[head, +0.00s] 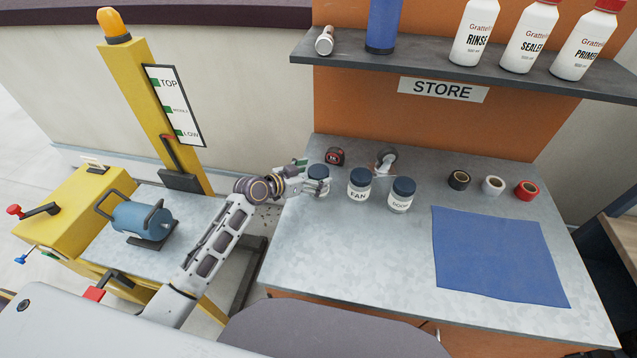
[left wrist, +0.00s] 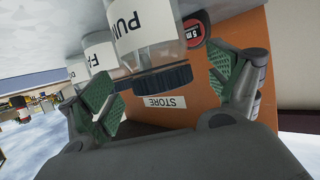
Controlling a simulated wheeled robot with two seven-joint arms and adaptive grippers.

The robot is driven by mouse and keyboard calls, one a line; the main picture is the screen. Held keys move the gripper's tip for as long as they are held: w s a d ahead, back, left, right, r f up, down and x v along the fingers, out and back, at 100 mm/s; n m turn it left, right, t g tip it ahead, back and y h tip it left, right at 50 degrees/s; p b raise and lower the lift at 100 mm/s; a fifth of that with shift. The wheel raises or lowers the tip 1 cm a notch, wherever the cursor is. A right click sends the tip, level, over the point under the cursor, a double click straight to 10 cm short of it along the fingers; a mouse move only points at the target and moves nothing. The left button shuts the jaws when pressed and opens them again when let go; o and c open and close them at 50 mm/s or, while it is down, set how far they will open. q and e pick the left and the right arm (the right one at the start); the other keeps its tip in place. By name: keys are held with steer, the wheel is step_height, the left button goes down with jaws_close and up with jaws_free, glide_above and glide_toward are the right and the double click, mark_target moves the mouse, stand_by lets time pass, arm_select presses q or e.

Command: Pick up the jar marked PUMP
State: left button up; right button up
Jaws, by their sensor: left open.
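The jar marked PUMP (left wrist: 142,32) has a white label and a dark ribbed lid, and hangs upside down in the left wrist view. In the head view its dark lid (head: 318,171) shows at the left end of a row of jars on the grey bench, its body partly hidden by my gripper. My left gripper (head: 309,180) is open, its green-padded fingers on either side of the jar near the lid; I cannot tell if they touch it. The jar marked FAN (head: 359,184) stands just right of it. My right gripper is not in view.
A third jar (head: 401,195) stands right of FAN. A tape measure (head: 335,156) and a caster wheel (head: 386,156) lie behind the jars. Tape rolls (head: 493,185) and a blue mat (head: 495,255) are to the right. A shelf (head: 450,70) with bottles overhangs the back. The bench front is clear.

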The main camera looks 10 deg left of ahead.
arm_select(q)
steer(key=shift+x, duration=1)
steer(key=c, duration=1.1)
steer(key=shift+r, duration=0.1)
steer(key=shift+c, duration=0.2)
steer(key=shift+r, duration=4.9)
